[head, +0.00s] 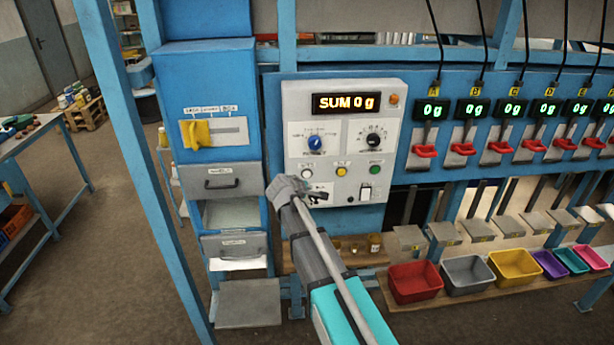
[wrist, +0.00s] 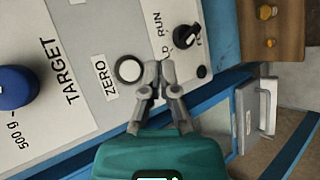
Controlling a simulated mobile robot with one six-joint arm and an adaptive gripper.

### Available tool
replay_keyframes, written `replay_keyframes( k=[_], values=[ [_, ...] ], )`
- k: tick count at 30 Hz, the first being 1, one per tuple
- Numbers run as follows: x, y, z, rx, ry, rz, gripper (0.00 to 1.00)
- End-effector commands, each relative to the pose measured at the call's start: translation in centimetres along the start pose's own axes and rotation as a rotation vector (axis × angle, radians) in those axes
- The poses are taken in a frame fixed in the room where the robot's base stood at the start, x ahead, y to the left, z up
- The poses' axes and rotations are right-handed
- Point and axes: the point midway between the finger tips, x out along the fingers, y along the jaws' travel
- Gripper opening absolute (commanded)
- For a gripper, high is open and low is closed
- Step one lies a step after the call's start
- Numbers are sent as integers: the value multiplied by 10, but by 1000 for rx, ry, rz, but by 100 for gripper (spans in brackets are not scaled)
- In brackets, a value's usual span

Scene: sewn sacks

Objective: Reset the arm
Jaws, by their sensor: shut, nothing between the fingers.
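My gripper (head: 286,188) is in front of the lower left corner of the white control panel (head: 381,130), at the end of my arm. In the wrist view my gripper (wrist: 160,68) is shut and empty, its fingertips close together. They appear beside the white ZERO button (wrist: 129,69) and below the black RUN knob (wrist: 187,37); I cannot tell whether they touch the panel. The head view shows the white button (head: 307,174) just above and right of my gripper. The panel display (head: 347,103) reads SUM 0 g.
A blue cabinet (head: 207,95) with grey drawers stands left of the panel. To the right is a row of red levers (head: 425,151) under displays reading 0 g. Coloured bins, including a red bin (head: 415,282), sit on a low shelf. A blue post (head: 140,170) stands at left.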

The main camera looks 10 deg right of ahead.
Motion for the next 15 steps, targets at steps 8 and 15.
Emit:
replay_keyframes(
  k=[8, 15],
  values=[
    [0, 0, 0, 1, 0, -1, 0],
    [6, -33, 26, 95, -29, -77, 0]
  ],
)
